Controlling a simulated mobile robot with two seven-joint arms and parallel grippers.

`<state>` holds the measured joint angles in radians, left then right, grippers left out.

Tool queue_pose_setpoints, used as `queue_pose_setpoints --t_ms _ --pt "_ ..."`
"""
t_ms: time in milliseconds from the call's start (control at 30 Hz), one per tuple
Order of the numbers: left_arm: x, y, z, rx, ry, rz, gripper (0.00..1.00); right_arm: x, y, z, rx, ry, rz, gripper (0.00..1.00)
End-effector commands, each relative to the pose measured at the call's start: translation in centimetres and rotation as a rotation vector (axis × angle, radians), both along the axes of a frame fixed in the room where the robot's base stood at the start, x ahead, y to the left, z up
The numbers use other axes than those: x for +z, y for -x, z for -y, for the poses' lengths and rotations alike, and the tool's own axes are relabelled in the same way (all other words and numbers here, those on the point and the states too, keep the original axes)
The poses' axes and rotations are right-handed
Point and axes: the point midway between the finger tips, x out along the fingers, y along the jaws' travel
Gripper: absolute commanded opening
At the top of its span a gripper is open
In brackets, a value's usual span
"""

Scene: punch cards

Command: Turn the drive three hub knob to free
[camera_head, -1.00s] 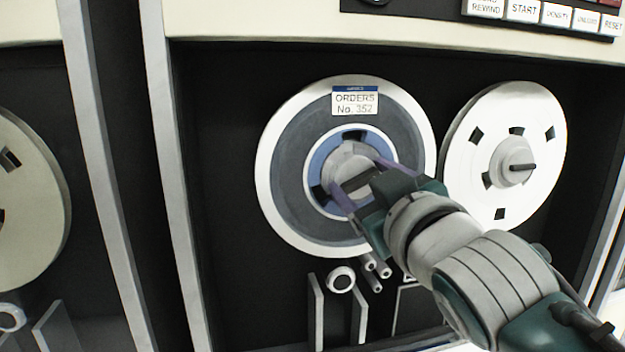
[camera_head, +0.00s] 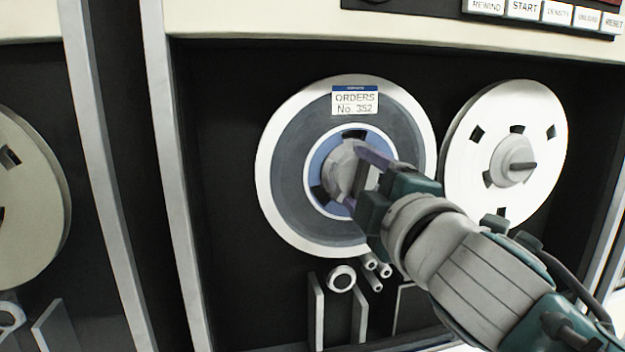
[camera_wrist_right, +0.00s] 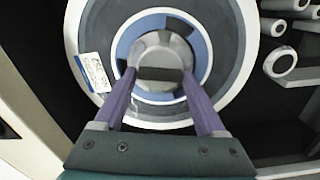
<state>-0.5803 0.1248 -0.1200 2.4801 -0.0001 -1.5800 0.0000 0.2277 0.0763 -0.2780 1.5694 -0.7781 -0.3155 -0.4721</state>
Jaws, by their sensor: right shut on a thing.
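The hub knob (camera_head: 342,170) is a light grey hub with a dark grip bar, at the centre of the left reel in the head view. The reel (camera_head: 284,165) is white-rimmed with grey tape, a blue centre ring and an "ORDERS No. 352" label (camera_head: 355,100). My right gripper (camera_head: 362,180) is shut on the knob, with its purple fingers at both ends of the bar. The right wrist view shows the bar (camera_wrist_right: 158,74) lying level between the fingertips. In the head view the gripper hides part of the knob. My left gripper is not in view.
A white reel (camera_head: 486,155) with its own knob stands close on the right. Below are rollers (camera_head: 341,279) and upright grey plates (camera_head: 317,310). A button row (camera_head: 556,13) runs above. Another cabinet's reel (camera_head: 30,205) is at the left edge.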

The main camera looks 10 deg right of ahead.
Motion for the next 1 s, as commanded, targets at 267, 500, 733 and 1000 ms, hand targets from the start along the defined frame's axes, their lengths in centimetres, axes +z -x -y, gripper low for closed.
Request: queue_pose_setpoints --t_ms 267,500,733,1000 --pt "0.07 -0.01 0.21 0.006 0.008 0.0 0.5 -0.04 0.0 -0.02 0.001 0.156 0.007 0.17" --pt "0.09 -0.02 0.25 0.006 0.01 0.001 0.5 -0.07 0.0 0.0 0.0 0.214 0.008 0.17" --pt "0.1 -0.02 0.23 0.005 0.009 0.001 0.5 -0.07 0.0 0.0 0.0 0.227 0.009 0.17" --pt "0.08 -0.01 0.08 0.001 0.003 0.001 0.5 -0.07 0.0 0.0 0.0 0.226 0.009 0.75"
